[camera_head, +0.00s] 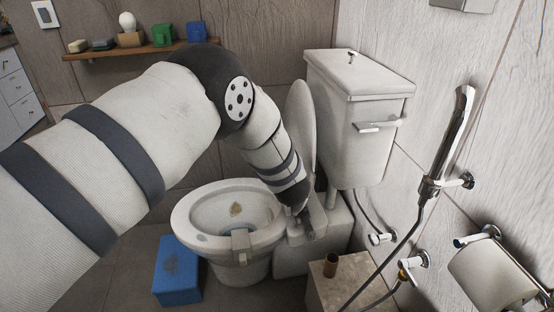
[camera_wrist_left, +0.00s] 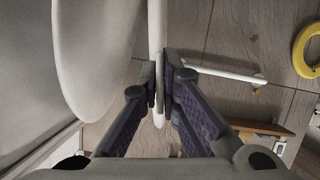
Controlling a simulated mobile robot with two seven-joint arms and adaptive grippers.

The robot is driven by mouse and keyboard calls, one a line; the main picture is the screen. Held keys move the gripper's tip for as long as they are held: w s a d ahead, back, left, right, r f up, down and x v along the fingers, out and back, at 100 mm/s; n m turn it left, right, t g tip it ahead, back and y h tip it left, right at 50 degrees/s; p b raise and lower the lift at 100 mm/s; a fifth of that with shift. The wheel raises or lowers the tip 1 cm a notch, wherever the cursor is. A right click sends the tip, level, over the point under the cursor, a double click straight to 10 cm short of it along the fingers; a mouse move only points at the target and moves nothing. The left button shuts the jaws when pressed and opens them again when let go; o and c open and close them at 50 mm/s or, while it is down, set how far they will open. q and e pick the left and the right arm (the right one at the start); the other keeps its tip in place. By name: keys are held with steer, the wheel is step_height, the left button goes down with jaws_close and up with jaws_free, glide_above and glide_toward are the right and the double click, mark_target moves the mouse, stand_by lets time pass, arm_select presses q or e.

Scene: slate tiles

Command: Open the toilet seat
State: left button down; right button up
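The toilet (camera_head: 262,262) stands under its tank, with the bowl interior in view. An oval white lid (camera_head: 301,112) stands upright in front of the tank. In the head view my left gripper (camera_head: 303,222) points down beside the bowl's tank-side end, partly hidden by my arm. In the left wrist view the pale rounded lid (camera_wrist_left: 92,60) fills the left. A narrow white edge, which looks like the toilet seat (camera_wrist_left: 157,30), runs down between my left fingers (camera_wrist_left: 160,85). The fingers close around it. My right gripper is out of view.
A blue box (camera_head: 177,270) lies on the floor left of the bowl. A stone-like block (camera_head: 335,287), a hand shower (camera_head: 449,140) and a paper roll (camera_head: 490,275) are on the right. A wall shelf (camera_head: 140,50) holds several small items.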

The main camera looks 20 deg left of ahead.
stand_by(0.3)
arm_select(q)
steer(key=c, duration=1.8)
jaws_free()
steer(key=shift+s, duration=0.1)
steer(key=v, duration=1.1)
steer(key=shift+s+d, duration=0.2)
steer(key=shift+s, duration=0.15)
steer(key=shift+r, duration=0.15)
